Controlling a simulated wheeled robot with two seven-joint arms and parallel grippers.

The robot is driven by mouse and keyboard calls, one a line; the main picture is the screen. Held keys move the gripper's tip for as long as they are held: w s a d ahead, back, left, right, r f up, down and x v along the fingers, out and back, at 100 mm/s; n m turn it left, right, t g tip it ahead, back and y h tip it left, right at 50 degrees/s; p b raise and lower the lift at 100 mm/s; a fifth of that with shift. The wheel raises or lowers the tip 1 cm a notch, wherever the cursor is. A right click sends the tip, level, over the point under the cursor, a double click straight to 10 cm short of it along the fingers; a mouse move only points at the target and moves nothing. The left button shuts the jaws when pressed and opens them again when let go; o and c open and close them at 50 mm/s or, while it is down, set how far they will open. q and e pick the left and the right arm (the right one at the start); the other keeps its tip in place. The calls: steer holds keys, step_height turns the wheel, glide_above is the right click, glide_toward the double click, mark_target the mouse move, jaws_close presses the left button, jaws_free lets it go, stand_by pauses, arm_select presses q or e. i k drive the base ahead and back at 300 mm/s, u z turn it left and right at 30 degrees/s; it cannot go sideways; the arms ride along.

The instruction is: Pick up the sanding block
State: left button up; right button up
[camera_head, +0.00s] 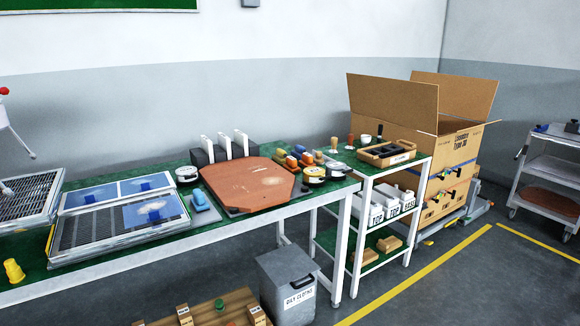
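I cannot tell for sure which object is the sanding block. A small blue block (200,198) lies on a grey pad on the green-topped bench, left of a brown-red panel (248,184). Smaller blue pieces (153,215) sit on the framed blue-and-white sheets to its left. Several small orange, red, green and blue blocks (297,158) stand in a group behind the panel's right side. Neither of my grippers is in view.
A shelf cart (375,210) and open cardboard boxes (450,150) stand right. A grey bin (288,285) stands in front.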

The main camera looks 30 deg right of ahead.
mark_target(291, 165)
steer(key=z, duration=2.25)
steer(key=i, duration=3)
steer(key=u, duration=2.65)
